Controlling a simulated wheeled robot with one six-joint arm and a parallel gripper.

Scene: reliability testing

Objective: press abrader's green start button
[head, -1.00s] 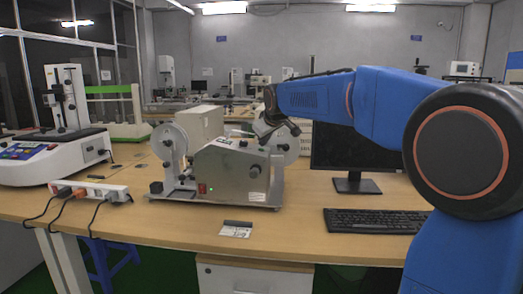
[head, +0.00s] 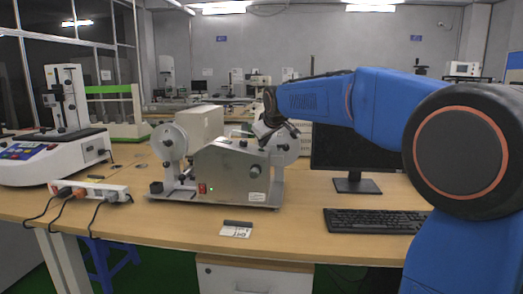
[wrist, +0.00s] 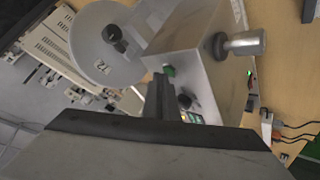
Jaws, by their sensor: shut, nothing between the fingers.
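The abrader (head: 225,174) is a grey metal box with a round disc at each side, standing on the wooden desk. Its top and front face also show in the wrist view (wrist: 190,50). A green button (wrist: 168,70) shows on its top panel, right beside the tips of my gripper (wrist: 160,86). I cannot tell whether they touch. My gripper (head: 263,138) is shut and empty, pointing down at the upper right of the box in the head view. Small coloured keys (wrist: 191,117) lie partly behind the fingers.
A red switch (head: 202,188) and a small green light are on the abrader's front. A metal knob (wrist: 244,43) juts out near my gripper. A monitor (head: 345,150) and keyboard (head: 375,221) stand to the right, a power strip (head: 88,191) to the left.

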